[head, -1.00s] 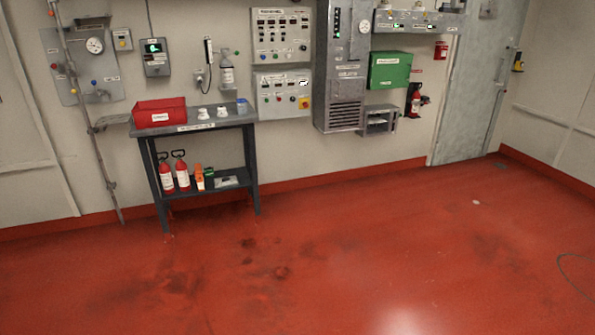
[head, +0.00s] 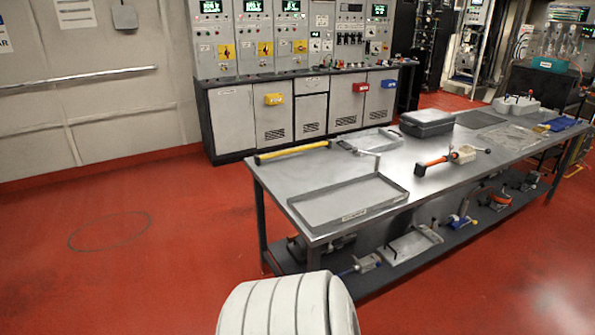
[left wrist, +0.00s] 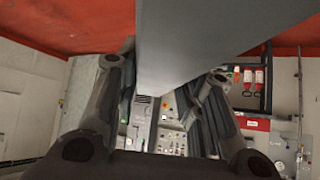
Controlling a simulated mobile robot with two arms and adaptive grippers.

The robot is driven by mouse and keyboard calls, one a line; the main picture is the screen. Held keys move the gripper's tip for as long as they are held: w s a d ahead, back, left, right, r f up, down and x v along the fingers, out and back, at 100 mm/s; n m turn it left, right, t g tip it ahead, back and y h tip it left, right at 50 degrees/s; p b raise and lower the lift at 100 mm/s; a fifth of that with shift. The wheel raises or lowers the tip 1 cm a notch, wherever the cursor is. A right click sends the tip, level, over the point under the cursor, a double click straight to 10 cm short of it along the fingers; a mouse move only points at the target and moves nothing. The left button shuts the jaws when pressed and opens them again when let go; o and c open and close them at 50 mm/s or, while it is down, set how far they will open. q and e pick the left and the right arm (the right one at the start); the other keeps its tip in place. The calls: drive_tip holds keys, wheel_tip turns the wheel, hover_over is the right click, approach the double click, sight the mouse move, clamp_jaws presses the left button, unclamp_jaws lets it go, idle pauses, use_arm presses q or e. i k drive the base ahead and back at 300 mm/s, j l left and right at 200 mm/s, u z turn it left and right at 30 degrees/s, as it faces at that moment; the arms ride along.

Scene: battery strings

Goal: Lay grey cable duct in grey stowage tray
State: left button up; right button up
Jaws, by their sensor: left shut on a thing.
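The grey stowage tray (head: 347,201) is shallow and rectangular, with a label on its front rim. It lies empty at the near left end of the steel workbench (head: 395,176) in the head view. In the left wrist view my left gripper (left wrist: 172,78) is shut on a long, plain grey piece, the grey cable duct (left wrist: 228,40). The duct runs out past the fingers to the top of that view; its far end is out of frame. Neither gripper shows in the head view, so the duct is away from the tray. My right gripper is not in view.
On the bench are a yellow-handled tool (head: 292,152), a dark grey case (head: 427,122) and an orange-handled tool (head: 432,164). A lower shelf (head: 385,270) holds several tools. Control cabinets (head: 300,105) line the back wall. Red floor (head: 150,260) is clear left of the bench.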

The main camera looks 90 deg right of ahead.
sight(350, 200)
drive_tip(key=l+z, duration=0.2)
drive_tip(key=z, duration=0.2)
drive_tip(key=k+l+z, duration=0.1)
drive_tip(key=l+z, duration=0.15)
drive_tip(key=z, duration=0.2)
drive_tip(key=l+z, duration=0.2)
drive_tip(key=z, duration=0.2)
drive_tip(key=l, duration=0.9)
drive_tip(key=i+l, duration=0.15)
drive_tip(key=l, duration=1.65)
drive_tip(key=i+l, duration=0.15)
drive_tip(key=l, duration=1.65)
drive_tip(key=i, duration=0.05)
